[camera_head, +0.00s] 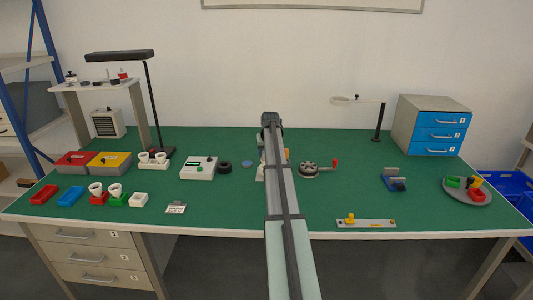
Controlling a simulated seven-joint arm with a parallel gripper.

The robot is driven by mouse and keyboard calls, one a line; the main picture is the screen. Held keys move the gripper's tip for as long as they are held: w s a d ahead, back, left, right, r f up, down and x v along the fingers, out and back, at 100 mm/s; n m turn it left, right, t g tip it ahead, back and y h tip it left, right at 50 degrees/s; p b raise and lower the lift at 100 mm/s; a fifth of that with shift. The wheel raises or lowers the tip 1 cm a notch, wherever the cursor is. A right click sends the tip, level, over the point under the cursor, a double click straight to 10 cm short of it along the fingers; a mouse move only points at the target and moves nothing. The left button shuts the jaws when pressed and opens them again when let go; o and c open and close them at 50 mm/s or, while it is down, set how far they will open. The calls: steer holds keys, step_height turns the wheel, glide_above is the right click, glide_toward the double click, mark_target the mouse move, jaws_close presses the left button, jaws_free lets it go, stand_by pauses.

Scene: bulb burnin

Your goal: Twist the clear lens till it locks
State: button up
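I cannot make out the clear lens for sure. A small bluish disc (247,164) lies flat on the green mat just left of my arm and could be a lens, but it is too small to tell. My arm reaches from the bottom middle to a dark joint near the back of the table. It hides the fingers of my gripper and whatever is under them. A pale object (260,172) and a bit of orange (287,154) show at either side of the arm.
A round metal device with a red-knobbed crank (310,169) stands right of my arm. Left are a black ring (225,167), a white box with a green display (198,168) and a lamp (120,56). A drawer cabinet (403,124) stands back right.

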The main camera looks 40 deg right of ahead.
steer(key=shift+a+m+g, duration=0.1)
steer(key=shift+m+g, duration=0.2)
steer(key=shift+m, duration=0.3)
steer(key=o, duration=0.5)
steer(key=shift+m, duration=0.3)
steer(key=o, duration=0.6)
steer(key=shift+h, duration=0.3)
steer(key=v, duration=1.3)
steer(key=shift+r, duration=0.4)
